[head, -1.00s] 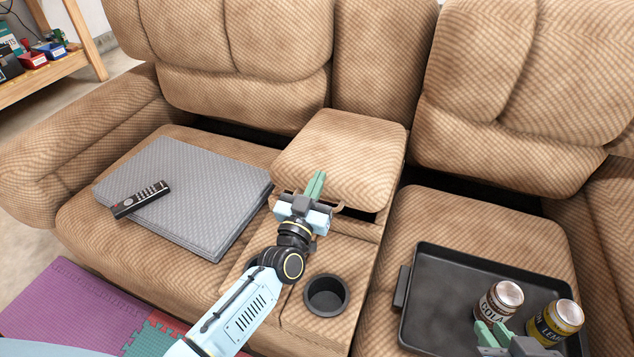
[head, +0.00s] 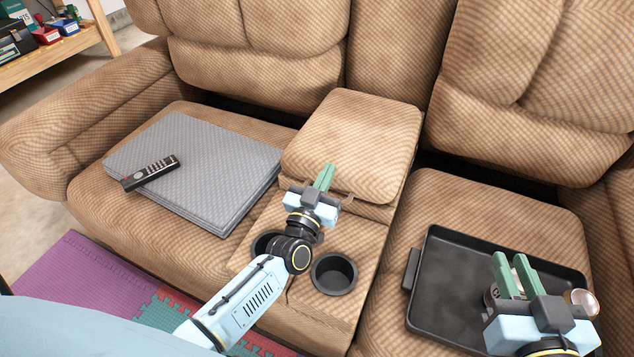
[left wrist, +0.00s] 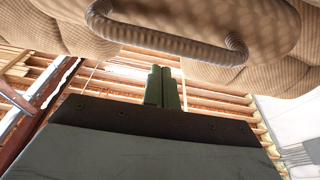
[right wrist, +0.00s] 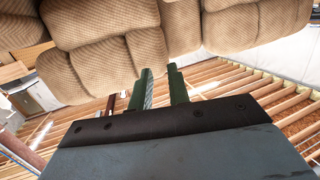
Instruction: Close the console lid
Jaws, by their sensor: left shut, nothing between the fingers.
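The tan padded console lid (head: 352,140) lies flat over the middle console (head: 375,210) between the two seats. No dark gap shows under its front edge in the head view. A strap loop (left wrist: 165,40) hangs at the lid's front in the left wrist view. My left gripper (head: 325,172) is shut and empty at the lid's front edge, just below the loop in the left wrist view; contact cannot be told. My right gripper (head: 512,262) is open, its green fingers a little apart, above the tray (head: 440,290) on the right seat.
Cup holders (head: 334,274) sit in front of the lid; my left arm partly hides one. A grey folded mat (head: 210,170) with a remote (head: 150,173) lies on the left seat. Cans stand in the tray, one (head: 583,300) partly behind my right gripper, another mostly hidden.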

